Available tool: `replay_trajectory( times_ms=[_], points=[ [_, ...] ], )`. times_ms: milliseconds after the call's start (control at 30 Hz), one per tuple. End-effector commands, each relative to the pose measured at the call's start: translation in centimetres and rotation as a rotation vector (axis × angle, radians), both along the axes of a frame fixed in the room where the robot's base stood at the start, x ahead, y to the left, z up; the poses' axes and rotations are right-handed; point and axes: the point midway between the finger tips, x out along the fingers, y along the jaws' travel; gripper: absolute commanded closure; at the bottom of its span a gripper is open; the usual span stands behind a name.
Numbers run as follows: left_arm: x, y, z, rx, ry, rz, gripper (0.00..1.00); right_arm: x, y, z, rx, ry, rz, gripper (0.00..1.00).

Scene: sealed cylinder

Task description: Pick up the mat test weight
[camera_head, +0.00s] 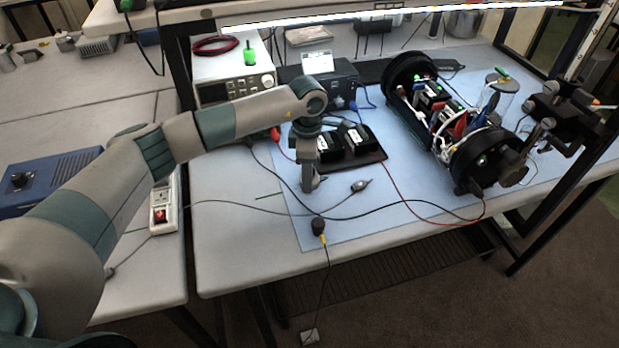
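A small dark cylinder (319,226) stands near the front edge of the blue mat (400,218), with a yellow-tipped lead at its base. It looks like the mat test weight, though it is too small to be sure. My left gripper (308,188) points down over the mat, behind and slightly left of this cylinder and apart from it. Nothing is visibly held in it; its finger gap cannot be made out. A small grey clip-like piece (361,185) lies on the mat to its right. My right gripper is not in view.
Two black blocks (331,149) sit on a dark tray (373,157) just behind my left gripper. Loose black and red cables cross the mat. A bench instrument (233,72) stands behind.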

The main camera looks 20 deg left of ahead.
Motion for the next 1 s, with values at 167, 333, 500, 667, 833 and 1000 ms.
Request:
replay_trajectory(
  times_ms=[167, 333, 500, 667, 833, 1000],
  points=[
    [0.1, 0.0, 0.1, -0.001, -0.001, 0.0, 0.93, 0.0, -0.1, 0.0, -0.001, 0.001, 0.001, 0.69],
    [0.1, 0.0, 0.1, -0.001, -0.001, 0.0, 0.99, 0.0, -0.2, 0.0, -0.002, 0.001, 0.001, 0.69],
    [0.1, 0.0, 0.3, 0.0, -0.002, 0.0, 0.99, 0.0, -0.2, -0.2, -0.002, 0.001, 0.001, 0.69],
    [0.2, 0.0, 1.4, -0.001, -0.005, 0.0, 0.99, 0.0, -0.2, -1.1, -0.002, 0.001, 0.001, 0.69],
    [0.2, 0.0, 3.6, 0.0, -0.006, 0.0, 0.99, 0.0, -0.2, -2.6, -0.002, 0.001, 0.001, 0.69],
    [-0.5, -3.0, 5.5, -0.003, -0.005, -0.005, 0.99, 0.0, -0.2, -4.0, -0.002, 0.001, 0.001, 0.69]
  ],
)
